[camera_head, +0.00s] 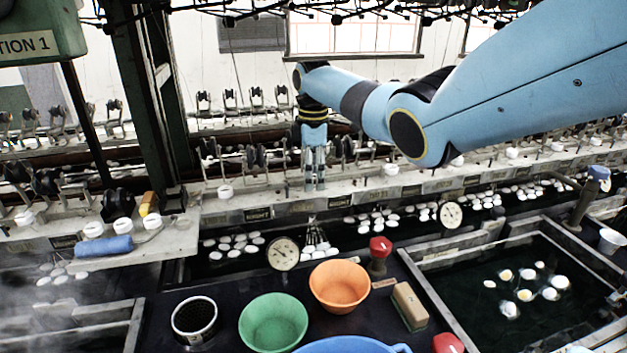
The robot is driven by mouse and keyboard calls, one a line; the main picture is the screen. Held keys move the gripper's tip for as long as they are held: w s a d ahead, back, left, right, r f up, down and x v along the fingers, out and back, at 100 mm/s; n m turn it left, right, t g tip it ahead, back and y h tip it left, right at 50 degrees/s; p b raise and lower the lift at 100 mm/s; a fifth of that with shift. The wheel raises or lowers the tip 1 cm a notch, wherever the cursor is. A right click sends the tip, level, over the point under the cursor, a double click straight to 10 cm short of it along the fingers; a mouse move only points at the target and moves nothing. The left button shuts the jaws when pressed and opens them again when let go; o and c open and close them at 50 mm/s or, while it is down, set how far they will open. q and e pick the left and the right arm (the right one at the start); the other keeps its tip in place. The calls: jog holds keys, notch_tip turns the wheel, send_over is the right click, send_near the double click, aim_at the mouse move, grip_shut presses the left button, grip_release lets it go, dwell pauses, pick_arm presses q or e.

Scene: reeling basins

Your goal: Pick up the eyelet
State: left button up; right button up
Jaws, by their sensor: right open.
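My right gripper (315,186) points down at the long pale ledge (270,206) in the middle of the picture. Its fingers look slim and close together, and nothing shows clearly between them. Small white ring-like pieces that look like eyelets stand along this ledge, one (225,191) left of the gripper and another (391,168) to its right. Which one is the eyelet of the task I cannot tell; the fingers may hide one behind them. My left gripper is not in view.
A green bowl (273,323), an orange bowl (340,286), a brush (409,305) and a red-knobbed valve (380,250) sit in front. Basins with floating white cocoons (508,308) lie below the ledge. Metal fittings (258,158) line up behind it. A dark post (150,100) stands left.

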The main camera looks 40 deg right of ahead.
aim_at(314, 176)
jog(key=shift+c, duration=0.3)
jog(key=c, duration=0.9)
jog(key=shift+o, duration=0.2)
jog(key=shift+r, duration=0.1)
notch_tip(314, 176, up, 10)
jog(key=shift+b, duration=0.3)
jog(key=shift+a, duration=0.1)
